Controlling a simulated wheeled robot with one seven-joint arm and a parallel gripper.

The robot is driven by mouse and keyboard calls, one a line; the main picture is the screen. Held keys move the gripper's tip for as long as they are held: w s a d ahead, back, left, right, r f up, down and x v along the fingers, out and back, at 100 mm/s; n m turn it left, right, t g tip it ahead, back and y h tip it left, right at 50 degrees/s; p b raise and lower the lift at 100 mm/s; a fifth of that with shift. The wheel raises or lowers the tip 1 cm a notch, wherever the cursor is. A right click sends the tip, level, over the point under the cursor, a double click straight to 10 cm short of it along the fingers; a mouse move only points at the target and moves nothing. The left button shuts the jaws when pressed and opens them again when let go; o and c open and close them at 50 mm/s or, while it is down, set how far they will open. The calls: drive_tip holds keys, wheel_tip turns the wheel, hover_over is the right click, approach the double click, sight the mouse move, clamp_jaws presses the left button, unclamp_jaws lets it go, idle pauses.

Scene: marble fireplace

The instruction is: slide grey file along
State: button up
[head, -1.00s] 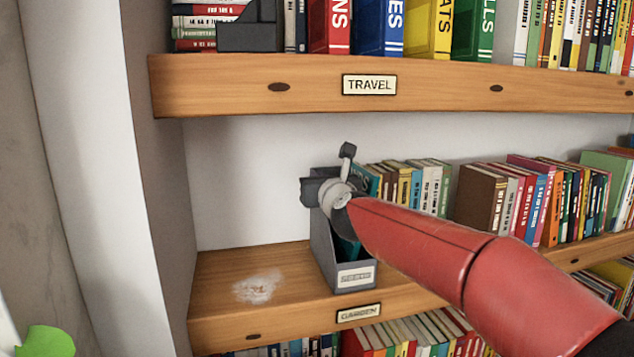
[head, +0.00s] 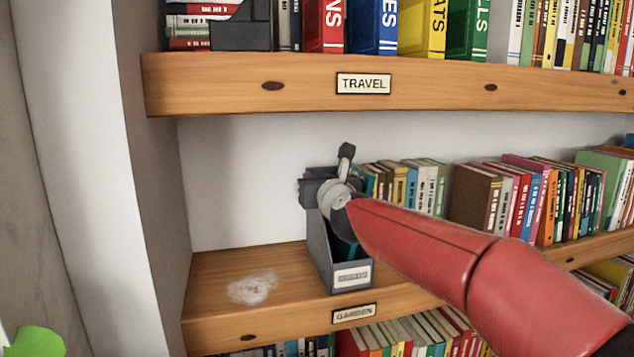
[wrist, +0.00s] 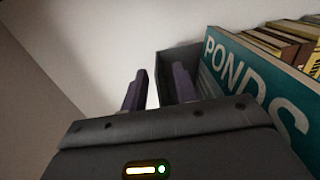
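The grey file (head: 340,258) stands upright on the GARDEN shelf, with a label on its front. It holds a teal book, which reads PONDS in the wrist view (wrist: 250,95). My gripper (head: 322,188) is at the file's upper part, and my wrist hides some of it. In the wrist view my two dark fingers (wrist: 159,88) are apart with a gap between them. The right finger overlaps the file's grey inner wall (wrist: 180,58); the left finger is left of that wall's edge. I cannot tell whether either finger touches the file.
The GARDEN shelf (head: 215,285) is bare left of the file except for a pale dusty patch (head: 252,287). Several books (head: 410,185) stand right of the file. The TRAVEL shelf (head: 220,85) is above, and an upright wall (head: 155,200) bounds the left.

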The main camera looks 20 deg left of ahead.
drive_tip(key=b+v, duration=0.3)
drive_tip(key=v, duration=0.4)
drive_tip(key=shift+b, duration=0.35)
drive_tip(key=shift+f, duration=0.1)
